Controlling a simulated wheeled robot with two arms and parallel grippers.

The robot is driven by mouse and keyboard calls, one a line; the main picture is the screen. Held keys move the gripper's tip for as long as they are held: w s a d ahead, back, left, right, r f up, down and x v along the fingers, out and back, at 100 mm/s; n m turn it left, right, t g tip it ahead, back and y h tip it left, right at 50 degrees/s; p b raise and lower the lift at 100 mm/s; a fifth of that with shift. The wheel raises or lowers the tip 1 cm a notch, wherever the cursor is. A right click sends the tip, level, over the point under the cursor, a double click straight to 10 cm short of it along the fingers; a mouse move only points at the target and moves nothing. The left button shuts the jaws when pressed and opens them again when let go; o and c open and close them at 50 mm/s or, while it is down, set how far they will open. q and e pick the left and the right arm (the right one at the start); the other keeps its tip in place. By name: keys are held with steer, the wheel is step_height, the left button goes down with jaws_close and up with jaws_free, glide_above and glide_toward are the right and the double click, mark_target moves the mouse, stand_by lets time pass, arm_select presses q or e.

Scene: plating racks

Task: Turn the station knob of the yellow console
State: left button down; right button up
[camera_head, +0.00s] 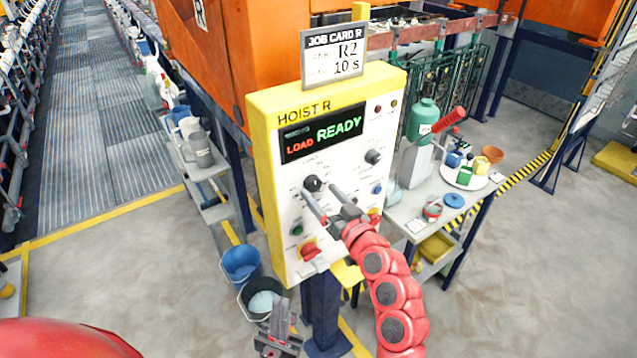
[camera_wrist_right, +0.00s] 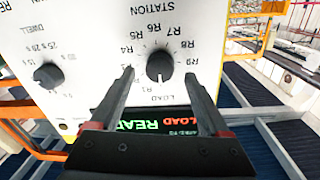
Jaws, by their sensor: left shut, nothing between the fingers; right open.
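The yellow console (camera_head: 262,150), marked HOIST R, has a white face and a display (camera_head: 322,132) reading LOAD and READY. Its black station knob (camera_head: 313,184) is at the middle left of the face. In the right wrist view the station knob (camera_wrist_right: 160,65) appears between the fingers, its white mark toward LOAD; labels look upside down. Contact is not visible. My right gripper (camera_head: 319,191) is open at the knob; its fingers also show in the wrist view (camera_wrist_right: 159,73). My left gripper (camera_head: 278,325) is shut and empty, low in front of the console post.
A job card (camera_head: 334,55) on top reads R2, 10 s. The dwell knob (camera_head: 373,157), buttons and a red knob (camera_head: 310,250) share the face. Buckets (camera_head: 241,264) stand lower left. A side table (camera_head: 420,200) with bottle and plate stands right.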

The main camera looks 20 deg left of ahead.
steer(key=shift+x, duration=1.1)
steer(key=shift+c, duration=0.3)
jaws_close()
